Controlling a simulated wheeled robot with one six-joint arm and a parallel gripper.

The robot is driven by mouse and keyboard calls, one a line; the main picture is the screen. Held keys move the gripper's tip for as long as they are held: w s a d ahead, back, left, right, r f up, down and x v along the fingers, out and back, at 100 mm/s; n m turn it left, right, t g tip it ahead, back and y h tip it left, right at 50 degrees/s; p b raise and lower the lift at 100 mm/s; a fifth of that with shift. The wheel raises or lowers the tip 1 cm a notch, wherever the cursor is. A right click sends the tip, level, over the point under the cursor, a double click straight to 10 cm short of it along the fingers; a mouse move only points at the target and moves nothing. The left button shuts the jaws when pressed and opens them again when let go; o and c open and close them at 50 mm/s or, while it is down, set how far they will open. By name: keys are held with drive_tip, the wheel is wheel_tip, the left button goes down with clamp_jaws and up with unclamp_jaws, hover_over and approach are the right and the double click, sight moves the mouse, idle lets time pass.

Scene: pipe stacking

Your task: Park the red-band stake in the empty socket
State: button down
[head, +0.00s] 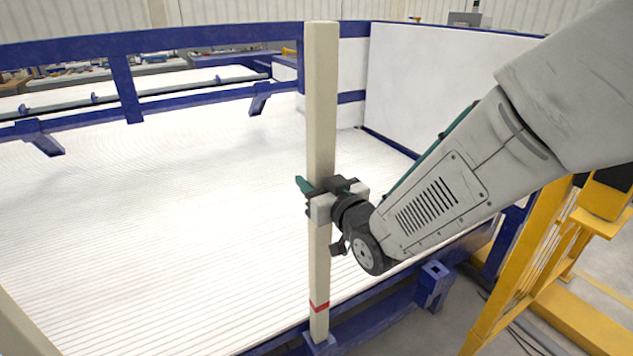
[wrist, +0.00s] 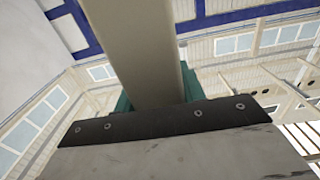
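The red-band stake (head: 320,110) is a long cream square post, upright in the head view, with a red band near its lower end. Its foot is at a blue socket (head: 322,346) on the front rail; whether it sits inside or just above cannot be told. My gripper (head: 318,195) is shut on the stake around mid-height. In the wrist view the stake (wrist: 147,55) rises between the green fingers (wrist: 155,100). A second blue socket (head: 435,280), with an open dark top and nothing in it, stands to the right.
A white ribbed bed (head: 150,220) lies behind the stake, framed by blue rails (head: 150,40). A white panel (head: 440,85) stands at the back right. A yellow frame (head: 520,270) is at the right. Part of another cream post (head: 22,328) shows at lower left.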

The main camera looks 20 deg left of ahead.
sight(316, 74)
drive_tip(key=shift+r, duration=10.55)
